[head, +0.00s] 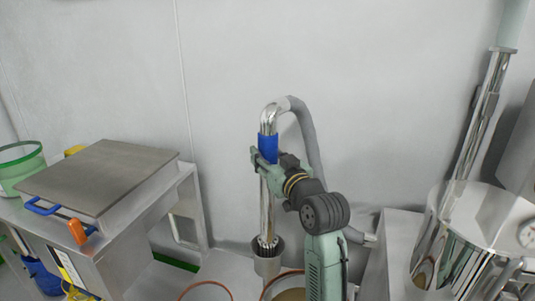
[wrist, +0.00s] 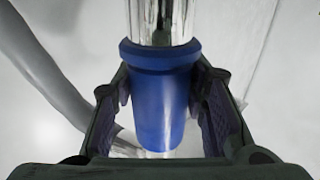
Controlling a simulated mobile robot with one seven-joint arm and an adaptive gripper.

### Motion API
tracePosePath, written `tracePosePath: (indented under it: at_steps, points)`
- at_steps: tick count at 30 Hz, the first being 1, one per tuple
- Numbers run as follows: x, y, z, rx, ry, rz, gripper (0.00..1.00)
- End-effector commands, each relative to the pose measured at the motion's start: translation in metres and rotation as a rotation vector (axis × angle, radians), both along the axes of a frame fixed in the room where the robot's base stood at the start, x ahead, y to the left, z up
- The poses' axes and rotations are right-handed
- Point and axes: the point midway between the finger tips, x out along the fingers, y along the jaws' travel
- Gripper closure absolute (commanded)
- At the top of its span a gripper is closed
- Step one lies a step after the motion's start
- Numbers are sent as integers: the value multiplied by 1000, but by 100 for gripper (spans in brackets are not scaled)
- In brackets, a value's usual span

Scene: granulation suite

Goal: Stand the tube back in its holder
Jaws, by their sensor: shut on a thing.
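The tube (head: 266,208) is a shiny metal pipe with a blue grip sleeve (head: 268,148), bent over at the top into a grey hose (head: 306,130). It stands about upright in front of the wall. My gripper (head: 262,160) is shut on the blue sleeve. In the wrist view the sleeve (wrist: 160,105) sits between the two finger pads, with bare metal above it. At the tube's lower end is a dark ribbed collar (head: 268,246), over a pale grey cylindrical holder (head: 267,267). I cannot tell whether the tube's end is inside the holder or just above it.
A steel bench (head: 100,175) with a flat lid and a green-rimmed bin (head: 20,165) stands at the left. A large polished steel vessel (head: 475,235) stands at the right. The hose hangs close behind my arm.

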Motion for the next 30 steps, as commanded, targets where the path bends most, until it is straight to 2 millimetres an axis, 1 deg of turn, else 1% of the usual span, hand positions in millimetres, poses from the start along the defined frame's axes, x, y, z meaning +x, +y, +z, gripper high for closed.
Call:
tracePosePath:
  at_steps: [1, 3, 9, 12, 18, 28, 29, 30]
  points:
    - [0, 0, -10, 1, -3, 0, 100]
    - [0, 0, -18, 1, -3, 1, 100]
    - [0, 1, -40, 2, -4, 1, 100]
    - [0, 1, -47, 1, -4, 1, 100]
    - [0, 0, -55, 1, -4, 0, 100]
    - [0, 0, -56, 1, -4, 0, 100]
    - [0, 0, -56, 1, -4, 0, 60]
    - [0, 0, -56, 1, -4, 0, 57]
